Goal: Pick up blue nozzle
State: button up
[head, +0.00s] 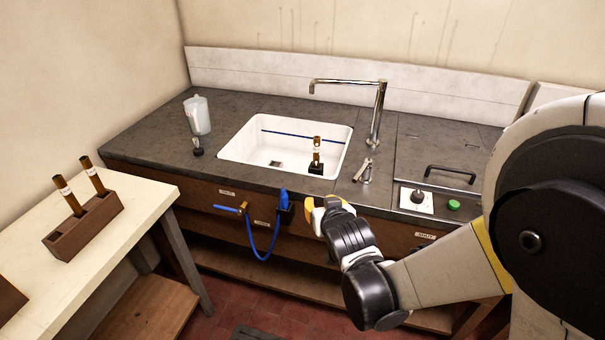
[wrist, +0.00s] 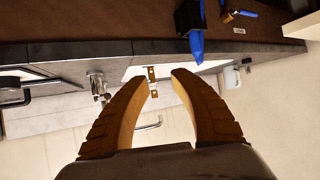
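The blue nozzle (head: 284,198) stands upright in a black holder (head: 285,214) on the wooden cabinet front below the sink. A blue hose (head: 263,253) loops below it to a blue fitting on the left. My gripper (head: 318,205) is just right of the nozzle, with a gap between them. In the wrist view the picture is upside down. There my gripper (wrist: 162,78) has its two yellow-brown fingers apart and nothing between them. The nozzle (wrist: 197,46) shows beyond the right finger's tip, next to its black holder (wrist: 188,16).
A white sink (head: 255,153) holds a brass-coloured tube (head: 317,150) in a black base. A tap (head: 376,115), a jug (head: 197,116) and a green button (head: 453,205) are on the grey counter (head: 160,140). A side table (head: 150,205) at left bears a wooden rack (head: 85,226).

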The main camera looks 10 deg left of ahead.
jog(key=n+y, duration=0.1)
jog(key=y, duration=0.1)
send_near(285, 201)
jog(key=p+x, duration=0.1)
jog(key=x, duration=0.4)
jog(key=shift+w+a+f, duration=0.2)
jog(key=shift+f, duration=0.15)
jog(key=b+x, duration=0.2)
jog(key=x, duration=0.3)
jog(key=shift+w+a, duration=0.1)
jog(key=shift+w, duration=0.35)
jog(key=shift+c, duration=0.3)
grip_shut()
